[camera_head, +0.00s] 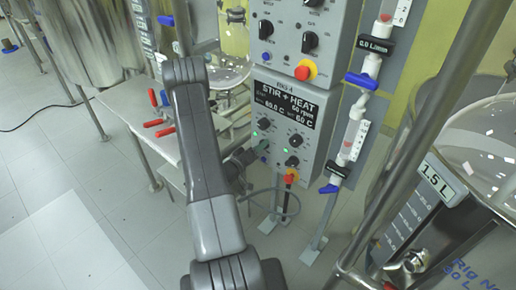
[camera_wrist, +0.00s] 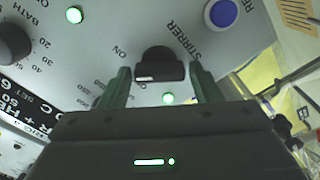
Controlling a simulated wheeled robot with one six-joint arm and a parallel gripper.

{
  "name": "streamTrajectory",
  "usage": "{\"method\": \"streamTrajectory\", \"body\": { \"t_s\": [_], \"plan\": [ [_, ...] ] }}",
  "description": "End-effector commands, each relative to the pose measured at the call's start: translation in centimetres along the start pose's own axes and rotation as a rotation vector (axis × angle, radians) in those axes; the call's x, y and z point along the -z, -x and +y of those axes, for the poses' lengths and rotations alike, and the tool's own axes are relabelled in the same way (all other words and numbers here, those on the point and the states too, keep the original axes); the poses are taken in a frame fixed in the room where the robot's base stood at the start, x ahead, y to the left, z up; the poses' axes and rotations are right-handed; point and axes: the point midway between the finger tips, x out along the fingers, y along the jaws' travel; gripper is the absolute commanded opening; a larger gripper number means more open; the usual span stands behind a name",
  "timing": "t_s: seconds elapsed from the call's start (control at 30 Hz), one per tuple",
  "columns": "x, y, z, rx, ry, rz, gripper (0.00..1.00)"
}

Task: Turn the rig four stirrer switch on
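The rig four control box (camera_head: 290,120) is a grey panel in the head view, labelled RIG 4. Its display (camera_head: 286,103) reads STIR + HEAT, with a 60 rpm figure. In the wrist view a black switch knob (camera_wrist: 160,65) sits beside the words STIRRER and ON, with a white mark on its near face. My gripper (camera_wrist: 160,80) has its two green fingers on either side of this knob, with narrow gaps showing. A green lamp (camera_wrist: 168,98) is lit just below the knob. In the head view my gripper (camera_head: 258,155) is at the panel's lower left, its fingertips hard to see.
A blue button (camera_wrist: 222,13) and a dark bath knob (camera_wrist: 12,45) are close by on the panel. A red button (camera_head: 305,70) belongs to the box above. Valve tubing (camera_head: 352,140) runs along the right. A bench with red-handled tools (camera_head: 160,127) stands left.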

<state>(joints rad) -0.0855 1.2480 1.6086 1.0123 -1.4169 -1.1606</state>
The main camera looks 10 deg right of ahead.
Motion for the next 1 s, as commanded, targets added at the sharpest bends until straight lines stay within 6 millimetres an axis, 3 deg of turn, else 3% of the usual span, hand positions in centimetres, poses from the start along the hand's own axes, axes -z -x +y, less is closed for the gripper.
{"method": "streamTrajectory", "body": {
  "t_s": [0.03,0.17,0.37,0.8,1.0],
  "plan": [
    [0.00,0.01,0.00,0.000,0.000,0.000,0.47],
    [0.00,0.02,0.00,0.000,0.000,0.000,0.25],
    [-0.13,0.02,-0.20,0.000,-0.031,0.000,0.25],
    [-0.22,-0.01,-0.23,-0.001,-0.347,0.001,0.25],
    [-0.06,0.01,0.07,0.000,-0.410,0.000,0.24]
  ]
}}
